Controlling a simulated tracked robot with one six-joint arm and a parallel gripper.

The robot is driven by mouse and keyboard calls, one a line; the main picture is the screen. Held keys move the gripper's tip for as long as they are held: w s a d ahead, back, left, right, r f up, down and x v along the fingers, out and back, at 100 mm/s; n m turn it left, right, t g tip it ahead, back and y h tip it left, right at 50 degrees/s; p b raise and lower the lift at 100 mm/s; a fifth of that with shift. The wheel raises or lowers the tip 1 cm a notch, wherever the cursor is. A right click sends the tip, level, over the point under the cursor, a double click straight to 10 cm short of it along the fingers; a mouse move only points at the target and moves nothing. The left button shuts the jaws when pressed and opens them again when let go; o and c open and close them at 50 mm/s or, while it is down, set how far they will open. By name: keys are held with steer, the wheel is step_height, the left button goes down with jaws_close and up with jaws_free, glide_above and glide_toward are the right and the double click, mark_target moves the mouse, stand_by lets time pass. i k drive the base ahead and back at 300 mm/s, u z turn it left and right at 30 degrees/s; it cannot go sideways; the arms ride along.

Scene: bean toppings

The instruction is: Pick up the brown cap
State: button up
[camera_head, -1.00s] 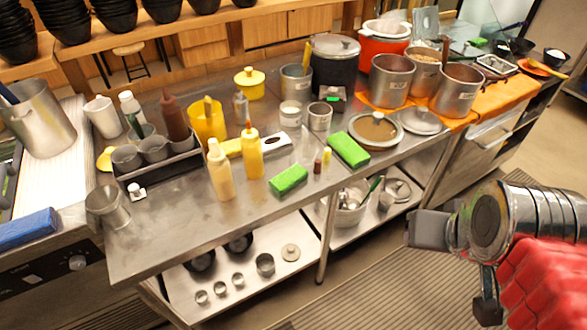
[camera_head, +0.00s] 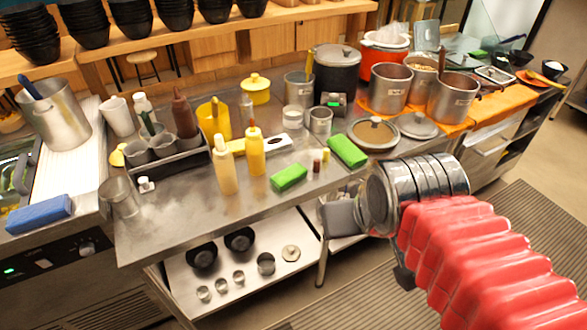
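A small brown-red cap (camera_head: 316,165) stands upright near the front edge of the steel table. A small yellow cap (camera_head: 325,155) stands just behind and to its right. Two green sponges are on either side of the caps. My gripper (camera_head: 366,250) is at the lower right in the head view, in front of the table edge and nearer the camera than the cap. Its two fingers are apart and nothing shows between them. The gripper is clear of the cap in the picture.
A green sponge (camera_head: 289,178) lies left of the caps and another green sponge (camera_head: 347,151) lies right. A yellow squeeze bottle (camera_head: 255,154) and a cream squeeze bottle (camera_head: 224,168) stand to the left. A lidded pan (camera_head: 375,136) is behind right. The table's front-left is mostly clear.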

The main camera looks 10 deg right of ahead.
mark_target(317, 169)
steer(key=u, duration=0.5)
steer(key=i, duration=1)
steer(key=u, duration=0.05)
